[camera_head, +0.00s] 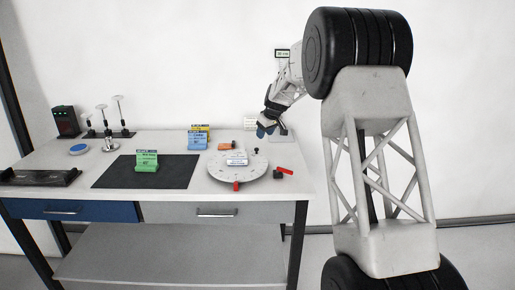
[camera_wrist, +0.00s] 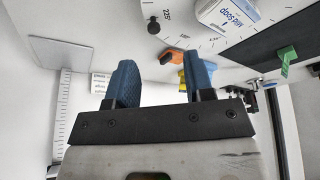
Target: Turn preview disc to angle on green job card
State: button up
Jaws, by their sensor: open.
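The preview disc (camera_head: 222,178) is a white round plate with degree marks, lying at the right of the table; a red tab (camera_head: 236,186) is at its front rim. A white block (camera_head: 237,158) sits on the disc; in the wrist view this block (camera_wrist: 228,12) reads "Mild soap", and the disc (camera_wrist: 182,28) shows a "225" mark. The green job card (camera_head: 147,160) stands on a dark mat; its number is too small to read surely. My gripper (camera_head: 266,128) is open and empty, above and behind the disc. Its blue fingers (camera_wrist: 160,82) touch nothing.
Blue (camera_head: 197,140) and yellow (camera_head: 203,128) cards stand behind the disc, with an orange piece (camera_head: 223,147) nearby. A red piece (camera_head: 284,170) lies right of it. The dark mat (camera_head: 115,176) is left of it. Dispensers (camera_head: 120,112) stand at back left.

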jog(key=w+f, duration=0.1)
jog(key=w+a+f, duration=0.1)
jog(key=w, duration=0.1)
jog(key=shift+w+f, duration=0.25)
jog(key=shift+f, duration=0.1)
jog(key=shift+a+f, duration=0.1)
jog(key=shift+f, duration=0.05)
jog(key=shift+x, duration=3.75)
grip_shut()
